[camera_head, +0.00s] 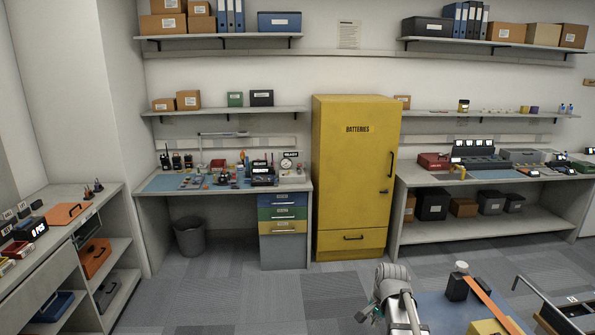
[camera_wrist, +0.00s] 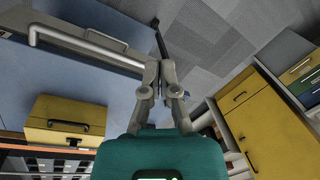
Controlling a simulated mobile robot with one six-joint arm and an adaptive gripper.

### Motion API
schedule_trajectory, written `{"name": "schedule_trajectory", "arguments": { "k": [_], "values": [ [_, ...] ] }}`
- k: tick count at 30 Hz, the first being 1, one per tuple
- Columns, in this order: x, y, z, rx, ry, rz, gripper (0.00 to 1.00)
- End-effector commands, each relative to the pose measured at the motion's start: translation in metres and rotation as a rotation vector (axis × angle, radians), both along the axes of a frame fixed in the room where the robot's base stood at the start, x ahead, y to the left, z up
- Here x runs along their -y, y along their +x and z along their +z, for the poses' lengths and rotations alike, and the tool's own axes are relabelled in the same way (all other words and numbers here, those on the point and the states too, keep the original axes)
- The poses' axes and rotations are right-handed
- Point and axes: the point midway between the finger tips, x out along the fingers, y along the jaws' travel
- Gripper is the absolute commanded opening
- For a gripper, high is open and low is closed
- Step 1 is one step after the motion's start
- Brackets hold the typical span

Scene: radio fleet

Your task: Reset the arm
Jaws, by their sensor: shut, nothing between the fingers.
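My gripper (camera_wrist: 160,68) is in the middle of the wrist view. Its two grey fingers are drawn together with nothing between them. The fingertips point toward the top of the view, over the edge of a blue surface (camera_wrist: 100,75) and the grey carpet (camera_wrist: 225,35). In the head view part of my arm (camera_head: 395,290) shows at the bottom, right of centre, in front of the yellow cabinet (camera_head: 352,185). The lower part of the arm is cut off by the picture edge, and the fingers cannot be made out clearly there.
A pale bar handle (camera_wrist: 85,55) and a yellow case (camera_wrist: 65,125) lie close left of the fingers. A workbench (camera_head: 160,185) stands left of the cabinet, another bench (camera_head: 480,230) right of it. A bin (camera_head: 190,238) stands left. The carpet (camera_head: 240,300) between is clear.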

Motion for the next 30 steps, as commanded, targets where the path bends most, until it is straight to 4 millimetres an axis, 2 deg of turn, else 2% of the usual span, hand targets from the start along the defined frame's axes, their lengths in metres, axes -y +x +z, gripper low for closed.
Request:
{"name": "schedule_trajectory", "arguments": {
  "k": [1,9,15,21,30],
  "values": [
    [-0.009,-0.018,-0.001,-0.005,-0.017,0.077,0.0],
    [-0.039,-0.084,-0.005,-0.044,-0.098,0.515,0.0],
    [-0.052,-0.119,-0.006,-0.069,-0.135,0.764,0.0],
    [-0.055,-0.131,-0.007,-0.082,-0.147,0.865,0.0],
    [-0.056,-0.131,-0.007,-0.082,-0.147,0.873,0.0]
  ]
}}
